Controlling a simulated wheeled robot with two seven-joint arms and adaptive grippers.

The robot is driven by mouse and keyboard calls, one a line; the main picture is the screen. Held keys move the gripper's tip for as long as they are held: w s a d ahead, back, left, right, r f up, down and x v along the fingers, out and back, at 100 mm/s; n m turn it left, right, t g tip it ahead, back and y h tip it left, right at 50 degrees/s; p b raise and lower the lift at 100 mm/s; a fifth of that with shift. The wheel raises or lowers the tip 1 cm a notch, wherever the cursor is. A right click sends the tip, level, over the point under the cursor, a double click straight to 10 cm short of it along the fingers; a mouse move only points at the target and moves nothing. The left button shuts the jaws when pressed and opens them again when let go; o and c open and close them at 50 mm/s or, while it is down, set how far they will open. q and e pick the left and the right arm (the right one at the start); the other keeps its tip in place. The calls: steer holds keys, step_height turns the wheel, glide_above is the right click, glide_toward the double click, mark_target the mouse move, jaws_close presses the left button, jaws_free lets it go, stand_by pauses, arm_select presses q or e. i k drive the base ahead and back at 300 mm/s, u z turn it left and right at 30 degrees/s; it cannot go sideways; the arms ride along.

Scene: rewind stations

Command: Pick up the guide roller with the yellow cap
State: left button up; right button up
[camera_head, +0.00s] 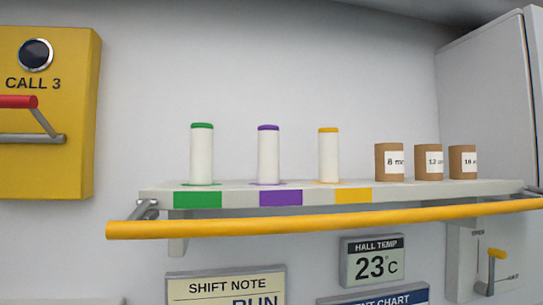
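The guide roller with the yellow cap (329,157) is a white upright cylinder on the wall shelf (420,186). It stands above a yellow patch (353,196) on the shelf's front edge. A roller with a purple cap (268,156) and a roller with a green cap (201,155) stand to its left. Neither of my grippers shows in the head view.
A yellow bar (320,221) runs along the shelf front, below the rollers. Several brown labelled cylinders (389,161) stand to the right. A yellow call box (60,165) with a red-ended lever (18,102) is at left. A grey cabinet (485,100) is at right.

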mark_target(328, 165)
steer(key=z, duration=1.5)
steer(key=k, duration=0.8)
steer(key=u, duration=1.25)
